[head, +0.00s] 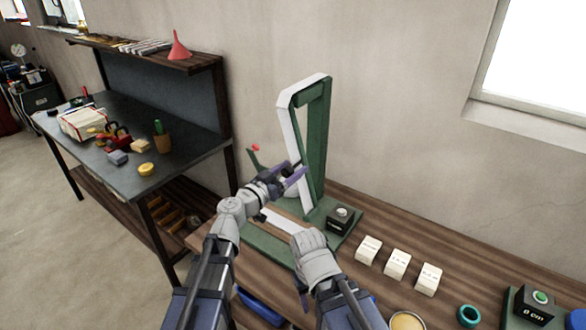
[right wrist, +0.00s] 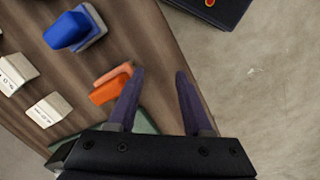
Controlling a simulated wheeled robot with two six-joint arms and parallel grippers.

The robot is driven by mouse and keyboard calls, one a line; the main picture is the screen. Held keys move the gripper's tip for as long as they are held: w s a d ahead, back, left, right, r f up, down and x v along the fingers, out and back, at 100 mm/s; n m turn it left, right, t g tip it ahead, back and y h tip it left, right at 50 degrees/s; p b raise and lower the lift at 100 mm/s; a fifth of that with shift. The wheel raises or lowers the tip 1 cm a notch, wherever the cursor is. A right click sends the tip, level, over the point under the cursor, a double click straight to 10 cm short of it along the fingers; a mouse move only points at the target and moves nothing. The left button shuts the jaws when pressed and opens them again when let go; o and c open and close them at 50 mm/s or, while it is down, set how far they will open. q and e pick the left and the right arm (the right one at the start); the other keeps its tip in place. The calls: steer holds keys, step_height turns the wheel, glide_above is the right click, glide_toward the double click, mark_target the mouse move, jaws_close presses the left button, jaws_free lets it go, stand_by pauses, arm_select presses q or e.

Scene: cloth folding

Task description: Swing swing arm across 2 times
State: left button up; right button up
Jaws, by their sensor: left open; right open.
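A tall green and white upright frame (head: 318,135) stands on a green base (head: 262,246) on the wooden bench in the head view. A short green arm with a red tip (head: 255,148) shows just left of the frame; I cannot tell for sure that it is the swing arm. My left gripper (head: 298,171) is open in front of the frame's lower part, its fingers pointing right; contact cannot be told. My right gripper (right wrist: 158,73) is open and empty in the right wrist view.
A black box (head: 343,218) sits by the frame's base. White blocks (head: 397,264), a teal ring (head: 468,315) and a black button box (head: 535,304) lie to the right. Orange pieces (right wrist: 110,88) and a blue piece (right wrist: 68,31) show in the right wrist view. A cluttered workbench (head: 185,150) stands left.

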arm_select(q)
steer(key=shift+w+d, duration=0.35)
jaws_close()
stand_by(0.4)
stand_by(0.9)
